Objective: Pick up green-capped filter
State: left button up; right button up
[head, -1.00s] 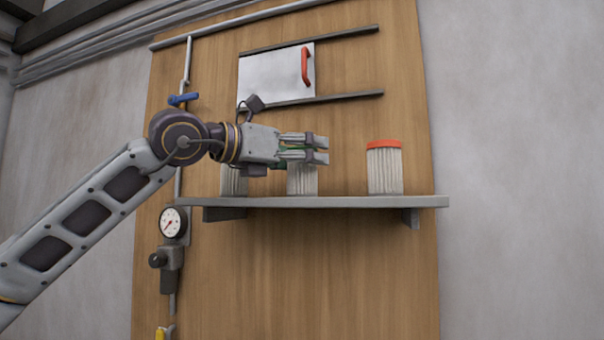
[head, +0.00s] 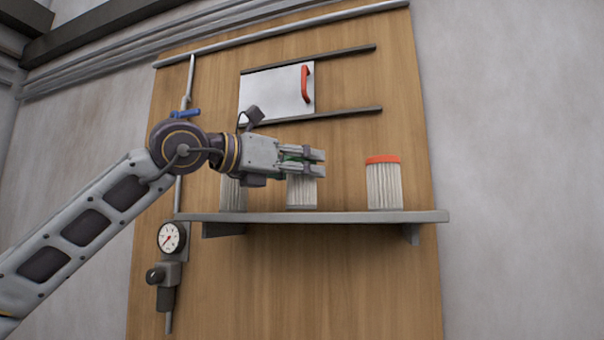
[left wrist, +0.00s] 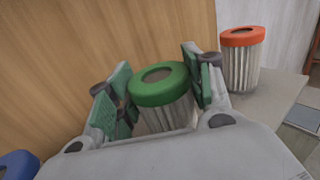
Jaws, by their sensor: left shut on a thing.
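The green-capped filter (left wrist: 162,92) has a white pleated body and stands between the pads of my left gripper (left wrist: 158,90) in the left wrist view. The gripper is shut on it at the cap. In the head view, my left gripper (head: 312,162) hides most of the cap, and the pleated body (head: 301,193) shows below the fingers. The filter looks upright, with its bottom at shelf level. I cannot tell whether it touches the shelf. My right gripper is not in view.
A red-capped filter (head: 384,184) stands to the right on the grey shelf (head: 340,217); the shelf between is clear. Another filter (head: 233,194) stands to the left, its top hidden; a blue cap (left wrist: 18,164) shows in the wrist view. A red-handled panel (head: 270,96) is above.

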pick_arm(q)
notch_tip(320, 180, up, 4)
jog(key=shift+f, duration=0.25)
jog(key=shift+r, duration=1.4)
jog(key=shift+s+a+b, duration=0.2)
jog(key=shift+s+b, duration=0.15)
jog(key=shift+s, duration=0.35)
jog(key=s+a+b, duration=0.2)
jog(key=s, duration=0.6)
jog(key=s+a+b, duration=0.2)
jog(key=s+a, duration=0.1)
jog(key=s, duration=0.6)
jog(key=shift+s+a, duration=0.2)
jog(key=shift+a, duration=0.1)
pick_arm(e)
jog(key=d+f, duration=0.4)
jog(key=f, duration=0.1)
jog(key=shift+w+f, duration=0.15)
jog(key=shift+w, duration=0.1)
